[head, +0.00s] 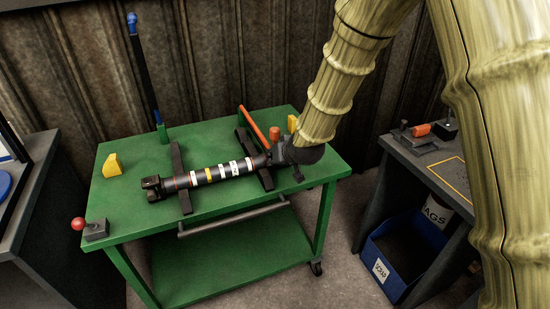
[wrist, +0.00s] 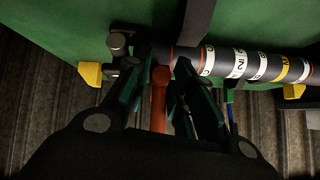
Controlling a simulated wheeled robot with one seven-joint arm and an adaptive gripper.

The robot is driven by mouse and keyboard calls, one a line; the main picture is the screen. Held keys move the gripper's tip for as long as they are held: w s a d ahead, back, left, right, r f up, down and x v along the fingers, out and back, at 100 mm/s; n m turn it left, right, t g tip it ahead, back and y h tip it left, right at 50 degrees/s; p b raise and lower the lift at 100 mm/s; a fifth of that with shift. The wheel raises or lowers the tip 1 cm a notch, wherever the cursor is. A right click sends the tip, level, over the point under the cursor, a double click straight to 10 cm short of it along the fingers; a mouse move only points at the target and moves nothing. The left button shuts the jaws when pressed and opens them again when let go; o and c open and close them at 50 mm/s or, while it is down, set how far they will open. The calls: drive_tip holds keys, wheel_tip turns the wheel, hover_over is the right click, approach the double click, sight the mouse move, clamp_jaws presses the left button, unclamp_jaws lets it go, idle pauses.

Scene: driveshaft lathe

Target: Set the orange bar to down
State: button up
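The orange bar (head: 253,125) is a long thin bar at the back right of the green cart. It slants up and away from the right end of the dark, banded driveshaft (head: 225,170). In the wrist view the orange bar (wrist: 158,98) lies between the two fingers of my gripper (wrist: 165,65). Whether the fingers touch it is not clear. In the head view my gripper (head: 281,153) is at the shaft's right end, mostly hidden behind its own dark housing. The driveshaft also shows in the wrist view (wrist: 255,65).
Yellow blocks stand at the cart's left (head: 112,165) and back right (head: 293,123). An orange knob (head: 275,132) is close to my gripper. A red-knobbed lever (head: 78,224) is at the front left corner. A tall dark pole (head: 146,75) rises behind. A grey bench (head: 440,165) stands right.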

drive_tip(key=shift+o, duration=0.5)
drive_tip(key=shift+w, duration=0.1)
drive_tip(key=shift+r, duration=0.1)
drive_tip(key=v, duration=1.2)
